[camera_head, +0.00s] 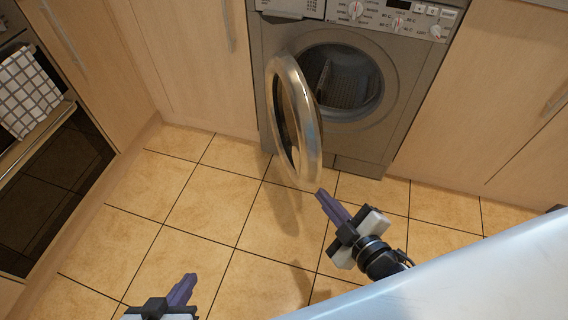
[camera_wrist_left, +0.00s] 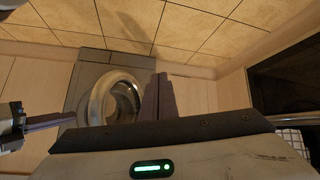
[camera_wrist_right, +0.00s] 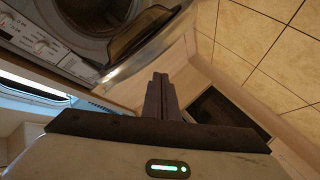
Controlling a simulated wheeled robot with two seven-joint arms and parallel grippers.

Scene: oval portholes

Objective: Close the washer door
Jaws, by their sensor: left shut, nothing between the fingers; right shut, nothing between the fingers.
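The washer (camera_head: 400,75) is a grey front-loader set between wooden cabinets at the back. Its round door (camera_head: 308,135) with a shiny metal rim stands wide open, swung out to the left, and the drum opening (camera_head: 345,82) is exposed. My right gripper (camera_head: 321,193) is shut and empty, close to the lower edge of the door in the head view; I cannot tell whether it touches. The door also shows in the right wrist view (camera_wrist_right: 150,50). My left gripper (camera_head: 190,278) is shut and empty, low at the left, well apart from the door, which shows in the left wrist view (camera_wrist_left: 97,100).
A built-in oven (camera_head: 60,165) with a checked towel (camera_head: 28,90) stands at the left. A pale, smooth surface (camera_head: 470,280) fills the lower right corner. The tiled floor (camera_head: 190,190) in front of the cabinets is clear.

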